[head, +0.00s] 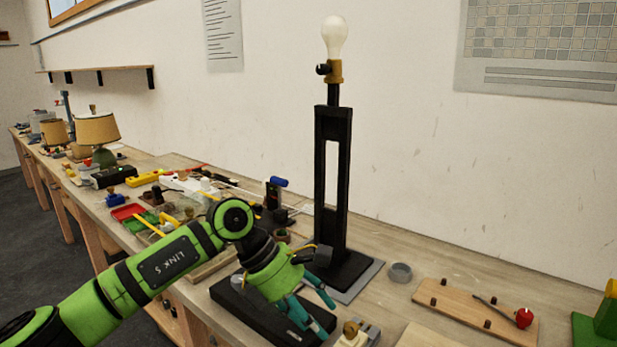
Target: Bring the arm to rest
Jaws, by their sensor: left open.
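My left arm comes in from the lower left, and its gripper (318,312) hangs over the workbench (405,268), fingers pointing down and to the right. The gripper is open, and I see nothing between its fingers. It is in front of the base of a tall black lamp stand (343,190). My right gripper is not in view.
A small grey cup (400,272) and a wooden board (470,309) with a red knob (524,318) are to the right. A beige-shaded lamp (97,134), a red tray (127,212) and many small parts crowd the bench at left. Bare bench shows behind the board.

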